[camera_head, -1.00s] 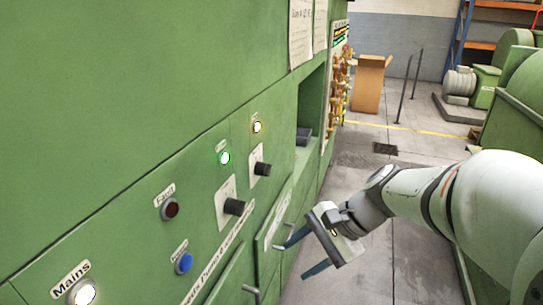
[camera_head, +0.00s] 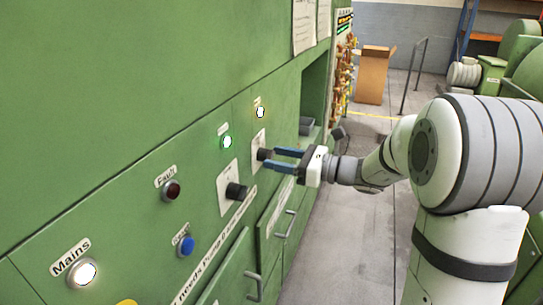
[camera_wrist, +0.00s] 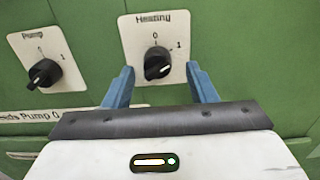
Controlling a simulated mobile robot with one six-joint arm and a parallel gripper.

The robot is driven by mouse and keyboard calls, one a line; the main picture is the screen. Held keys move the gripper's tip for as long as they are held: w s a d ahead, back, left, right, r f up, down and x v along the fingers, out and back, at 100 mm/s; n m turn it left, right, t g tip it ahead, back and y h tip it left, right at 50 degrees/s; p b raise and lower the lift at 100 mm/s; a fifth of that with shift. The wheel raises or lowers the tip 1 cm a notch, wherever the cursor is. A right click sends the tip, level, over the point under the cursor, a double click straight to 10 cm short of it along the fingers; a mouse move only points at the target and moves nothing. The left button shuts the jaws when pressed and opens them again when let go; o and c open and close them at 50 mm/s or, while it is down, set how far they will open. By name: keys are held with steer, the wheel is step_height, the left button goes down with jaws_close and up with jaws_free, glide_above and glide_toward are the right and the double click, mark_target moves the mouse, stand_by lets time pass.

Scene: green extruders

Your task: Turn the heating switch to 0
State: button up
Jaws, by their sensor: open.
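The heating switch (camera_wrist: 157,64) is a black rotary knob on a white plate labelled "Heating", with 0 at the top and 1 to the upper right. Its grip looks slanted toward the 1 side, but the exact setting is hard to read. In the head view the heating switch (camera_head: 263,154) is on the green cabinet front. My gripper (camera_head: 272,159) is open and faces the panel close to the knob. In the wrist view, its blue fingers (camera_wrist: 159,70) stand on either side of the knob, with a gap on each side. I see no contact.
The pump switch (camera_wrist: 43,73), a similar black knob, is to the left on the same panel. Lit lamps, a red fault lamp (camera_head: 172,190) and a blue button (camera_head: 187,246) are nearby. Door handles (camera_head: 285,224) stick out below. Floor to the right of the cabinet is open.

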steer(key=shift+x, duration=0.9)
steer(key=shift+c, duration=0.4)
